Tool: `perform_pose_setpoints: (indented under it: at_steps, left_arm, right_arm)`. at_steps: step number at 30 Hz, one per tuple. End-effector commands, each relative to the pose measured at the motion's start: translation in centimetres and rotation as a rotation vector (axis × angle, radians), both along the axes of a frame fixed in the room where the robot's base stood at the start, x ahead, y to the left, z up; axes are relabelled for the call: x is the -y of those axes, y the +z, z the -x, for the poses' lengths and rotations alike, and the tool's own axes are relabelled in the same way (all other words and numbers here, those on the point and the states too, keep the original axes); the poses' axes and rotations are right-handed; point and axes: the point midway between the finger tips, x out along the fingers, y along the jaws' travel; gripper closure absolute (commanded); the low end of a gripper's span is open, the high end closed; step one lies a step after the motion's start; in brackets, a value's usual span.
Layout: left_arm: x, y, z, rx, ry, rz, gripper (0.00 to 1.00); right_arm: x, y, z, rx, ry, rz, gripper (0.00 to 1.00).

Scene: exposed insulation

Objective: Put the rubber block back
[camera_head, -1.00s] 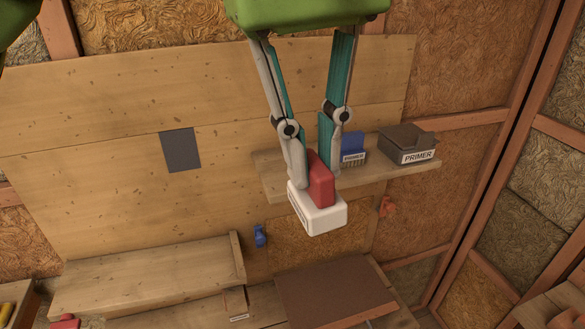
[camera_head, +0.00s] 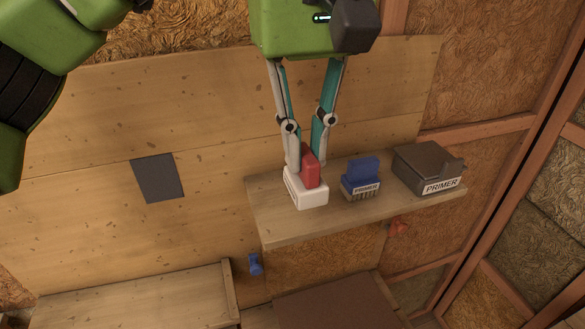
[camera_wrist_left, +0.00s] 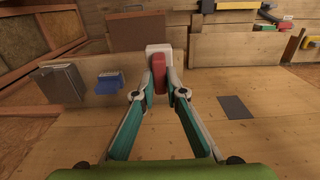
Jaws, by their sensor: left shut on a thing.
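The rubber block (camera_head: 307,195) is white with a red grip (camera_head: 311,172) on top. My left gripper (camera_head: 307,165) is shut on the red grip. The block is at the left part of the wooden shelf (camera_head: 285,228), left of the blue brush; I cannot tell whether it touches the shelf top. In the left wrist view the white block (camera_wrist_left: 159,49) shows beyond the fingertips, with the red grip (camera_wrist_left: 159,75) between them. My right gripper is not in view.
A blue brush (camera_head: 362,178) labelled PRIMER and a grey PRIMER box (camera_head: 428,168) stand on the shelf to the right. A dark square (camera_head: 158,178) is on the wooden wall. Blue (camera_head: 255,265) and red (camera_head: 398,227) pieces are below the shelf.

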Motion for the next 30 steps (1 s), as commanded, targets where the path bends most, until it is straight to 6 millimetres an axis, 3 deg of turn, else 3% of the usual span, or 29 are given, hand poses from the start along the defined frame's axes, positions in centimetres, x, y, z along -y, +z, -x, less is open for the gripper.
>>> perform_pose_setpoints:
  at_steps: [3,10,16,24,30]
  left_arm:
    - [-0.7,-1.3,-2.8,-0.007,0.003,-0.001,1.00]
    - [-1.3,-5.0,-5.6,-0.002,0.000,-0.003,1.00]
    - [-1.4,-6.1,-6.5,-0.001,0.000,-0.001,1.00]
    - [-1.6,-9.5,-7.1,-0.002,-0.002,-0.002,1.00]
    - [-1.5,-10.0,-7.1,0.001,0.000,0.001,1.00]
  right_arm:
    - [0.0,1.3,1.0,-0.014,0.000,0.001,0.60]
    - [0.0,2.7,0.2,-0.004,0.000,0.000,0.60]
    - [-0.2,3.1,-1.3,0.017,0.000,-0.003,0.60]
    - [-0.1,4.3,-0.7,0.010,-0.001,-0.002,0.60]
    - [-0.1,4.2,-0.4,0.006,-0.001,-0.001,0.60]
